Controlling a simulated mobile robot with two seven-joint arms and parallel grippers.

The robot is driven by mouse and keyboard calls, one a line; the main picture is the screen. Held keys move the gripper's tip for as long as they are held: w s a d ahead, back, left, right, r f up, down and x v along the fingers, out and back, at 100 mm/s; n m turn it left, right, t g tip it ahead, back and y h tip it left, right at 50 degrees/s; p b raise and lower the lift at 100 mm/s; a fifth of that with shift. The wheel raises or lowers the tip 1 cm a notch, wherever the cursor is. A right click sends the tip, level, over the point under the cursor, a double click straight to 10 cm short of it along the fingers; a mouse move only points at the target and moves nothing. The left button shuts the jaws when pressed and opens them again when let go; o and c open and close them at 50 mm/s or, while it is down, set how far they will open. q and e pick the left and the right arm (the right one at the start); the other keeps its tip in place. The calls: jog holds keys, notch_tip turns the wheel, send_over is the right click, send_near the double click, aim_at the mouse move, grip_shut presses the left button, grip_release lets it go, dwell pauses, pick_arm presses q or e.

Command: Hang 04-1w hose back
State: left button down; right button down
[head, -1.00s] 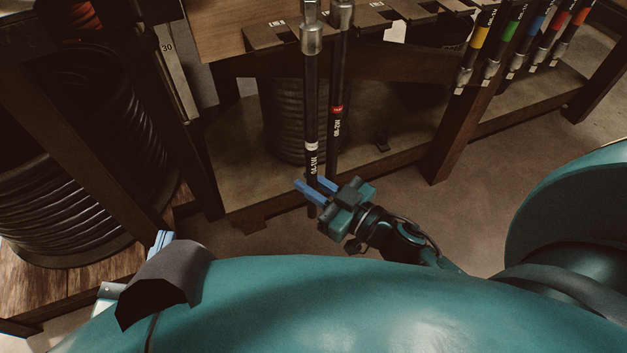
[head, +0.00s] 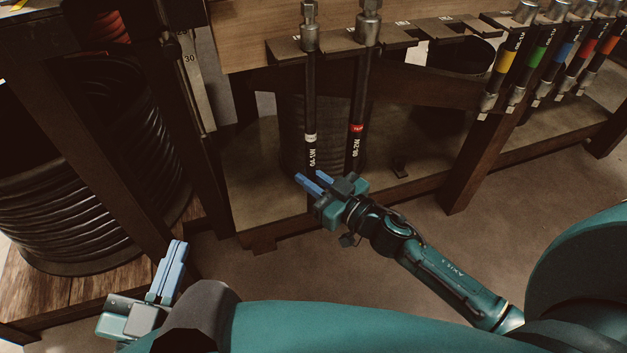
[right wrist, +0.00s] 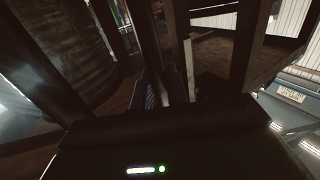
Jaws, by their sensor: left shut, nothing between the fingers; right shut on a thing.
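The 04-1W hose (head: 310,125) is black with a white band and hangs upright in the head view. Its metal top fitting (head: 309,28) is at the leftmost part of the slotted rack plate (head: 285,50); I cannot tell whether it rests on the plate. My right gripper (head: 313,184) is shut on this hose near its lower end. The right wrist view is too dark to make out the grip clearly. My left gripper (head: 177,255) is shut and empty at the lower left, away from the hoses.
The 08-2W hose (head: 357,120) with a red band hangs just right of it. Several colour-banded hoses (head: 546,50) hang further right. Empty slots (head: 440,28) lie between. A large hose coil (head: 90,190) stands at left, and a wooden post (head: 465,165) stands at right.

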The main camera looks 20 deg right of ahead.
jog(key=c, duration=1.3)
grip_release()
jog(key=p+v, duration=0.2)
jog(key=v, duration=1.1)
jog(key=shift+s, duration=0.15)
